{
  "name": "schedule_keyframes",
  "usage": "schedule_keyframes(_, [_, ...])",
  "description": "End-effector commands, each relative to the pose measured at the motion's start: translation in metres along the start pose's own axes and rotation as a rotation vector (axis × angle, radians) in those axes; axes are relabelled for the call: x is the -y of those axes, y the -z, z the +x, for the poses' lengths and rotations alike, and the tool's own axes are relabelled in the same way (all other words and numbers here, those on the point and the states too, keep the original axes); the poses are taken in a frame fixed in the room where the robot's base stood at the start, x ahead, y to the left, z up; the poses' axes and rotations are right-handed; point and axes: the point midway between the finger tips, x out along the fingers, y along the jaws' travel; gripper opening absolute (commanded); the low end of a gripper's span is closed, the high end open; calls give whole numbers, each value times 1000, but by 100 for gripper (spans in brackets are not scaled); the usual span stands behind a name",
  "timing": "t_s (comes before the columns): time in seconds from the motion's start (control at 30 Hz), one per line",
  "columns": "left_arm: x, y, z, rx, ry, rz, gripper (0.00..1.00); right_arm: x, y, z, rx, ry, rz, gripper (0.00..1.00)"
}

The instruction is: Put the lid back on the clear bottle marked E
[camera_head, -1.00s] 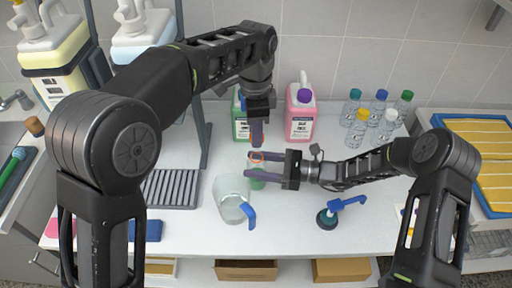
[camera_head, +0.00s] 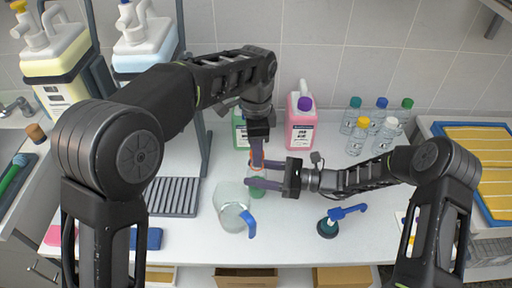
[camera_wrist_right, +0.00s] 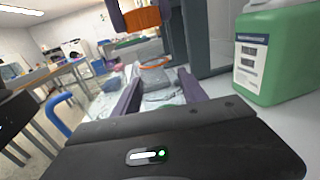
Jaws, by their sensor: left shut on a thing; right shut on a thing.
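A small clear bottle (camera_head: 257,189) with greenish contents stands on the white counter, between the fingers of my right gripper (camera_head: 250,173), which is shut on it from the right. In the right wrist view the bottle (camera_wrist_right: 155,82) shows an orange ring at its neck. No letter E is readable. My left gripper (camera_head: 256,157) points down from above, shut on an orange lid (camera_wrist_right: 142,19). In the right wrist view the lid is above the bottle's mouth, with a gap between them. The fingers partly hide both in the head view.
A clear jug with a blue handle (camera_head: 250,228) stands close left of the bottle. Green (camera_head: 240,130) and pink (camera_head: 301,125) jugs stand behind. Several capped bottles (camera_head: 357,135) are at the back right.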

Motion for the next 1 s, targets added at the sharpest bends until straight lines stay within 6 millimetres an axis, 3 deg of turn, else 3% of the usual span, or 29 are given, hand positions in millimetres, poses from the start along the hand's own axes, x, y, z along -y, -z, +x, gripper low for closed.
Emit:
schedule_keyframes(0.4, [0,0,18,2,-2,1,0,0,0,0,0,0,0,0])
schedule_keyframes(1.0, [0,0,18,0,0,1,0,0,0,0,0,0,0,0])
